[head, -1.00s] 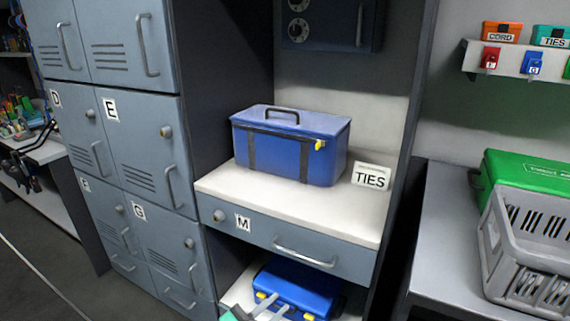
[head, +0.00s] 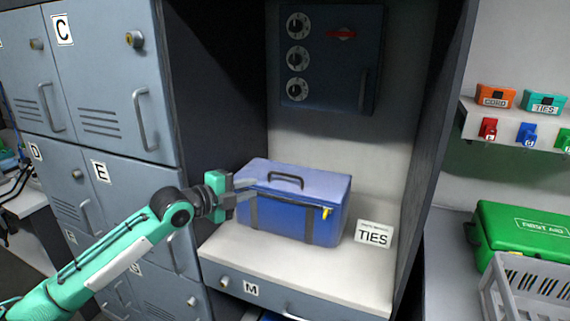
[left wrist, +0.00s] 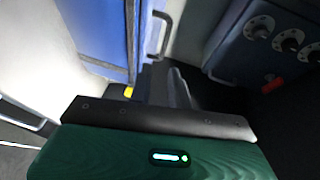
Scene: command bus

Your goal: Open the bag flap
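The blue bag (head: 285,220) is a box-shaped case with dark straps, standing upright on the white shelf. Its lighter blue top flap (head: 315,183) lies closed and carries a dark handle (head: 286,180). A yellow clasp (head: 327,212) is on its front right. My left gripper (head: 248,188) is at the bag's upper left corner, its two grey fingers slightly apart with nothing visible between them. Whether they touch the bag is unclear. In the left wrist view the fingers (left wrist: 170,88) point towards the handle (left wrist: 157,35), beside the blue bag (left wrist: 95,35). My right gripper is out of view.
A TIES card (head: 374,234) stands right of the bag on the shelf (head: 240,248). Lockers (head: 110,90) flank the left, and a blue panel with dials (head: 335,60) is above. A green first aid box (head: 525,235) and grey crate (head: 530,290) are at right.

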